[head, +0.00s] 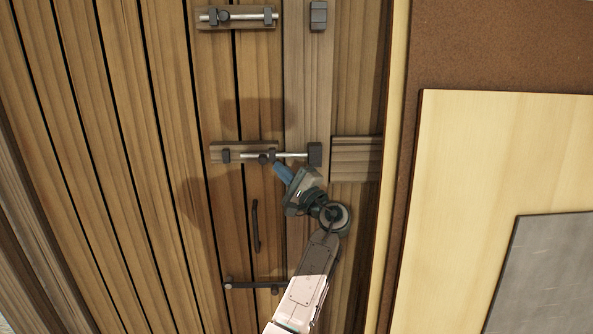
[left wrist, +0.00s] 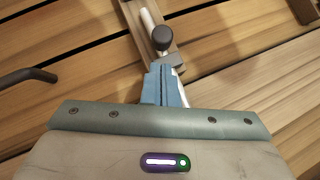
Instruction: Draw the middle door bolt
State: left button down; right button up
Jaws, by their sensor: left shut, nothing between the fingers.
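The middle door bolt (head: 290,155) is a pale metal rod on a wooden backing on the plank door. Its right end reaches the dark keeper (head: 315,154) on the frame side. Its dark round knob (head: 265,157) also shows in the left wrist view (left wrist: 163,38), just beyond my fingertips. My left gripper (head: 278,167) is shut and empty, its blue fingers (left wrist: 164,84) just below and right of the knob. I cannot tell whether they touch it. My right gripper is not in view.
The top bolt (head: 240,17) stands clear of its keeper (head: 318,16). A dark door handle (head: 256,225) is below the middle bolt. A lower bolt (head: 250,285) is partly hidden by my arm. Pale panels (head: 480,130) stand at the right.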

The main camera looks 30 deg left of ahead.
pick_arm(q)
jog(key=shift+s+a+r, duration=0.35)
jog(key=shift+s+a, duration=0.1)
jog(key=shift+a, duration=0.15)
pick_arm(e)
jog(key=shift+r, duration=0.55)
pick_arm(q)
jog(key=s+a, duration=0.3)
jog(key=a, duration=0.3)
jog(key=shift+s+a, duration=0.15)
jog(key=shift+s, duration=0.25)
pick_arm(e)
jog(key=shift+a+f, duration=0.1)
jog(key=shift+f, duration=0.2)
